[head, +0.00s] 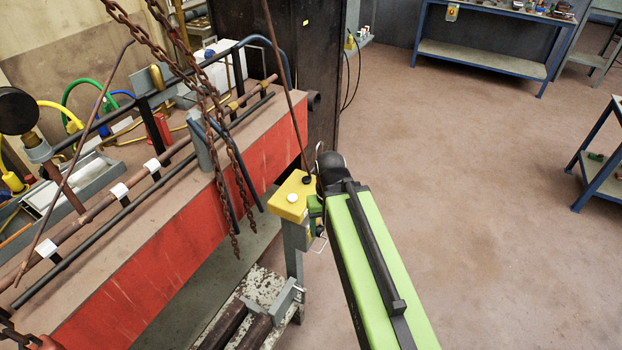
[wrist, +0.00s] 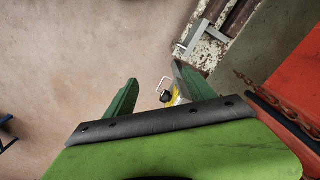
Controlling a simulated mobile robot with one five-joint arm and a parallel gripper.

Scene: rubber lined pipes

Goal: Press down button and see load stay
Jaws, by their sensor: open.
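A yellow button box (head: 287,208) sits on a grey post beside the red bench, left of my arm in the head view. On its top are a white button (head: 292,198) and a black button (head: 306,181). My gripper (head: 316,208) is at the box's right side, mostly hidden by my own arm. In the wrist view my gripper (wrist: 155,73) has its two green fingers apart, with nothing held. Part of the yellow box (wrist: 175,97) and a black knob (wrist: 166,96) show between them. I cannot tell whether a finger touches the box. No load is clearly identifiable.
Rusty chains (head: 215,110) hang in front of the red bench (head: 165,225), which carries pipes and hoses. A dark cabinet (head: 265,65) stands behind the box. A blue-framed table (head: 480,50) is at the back.

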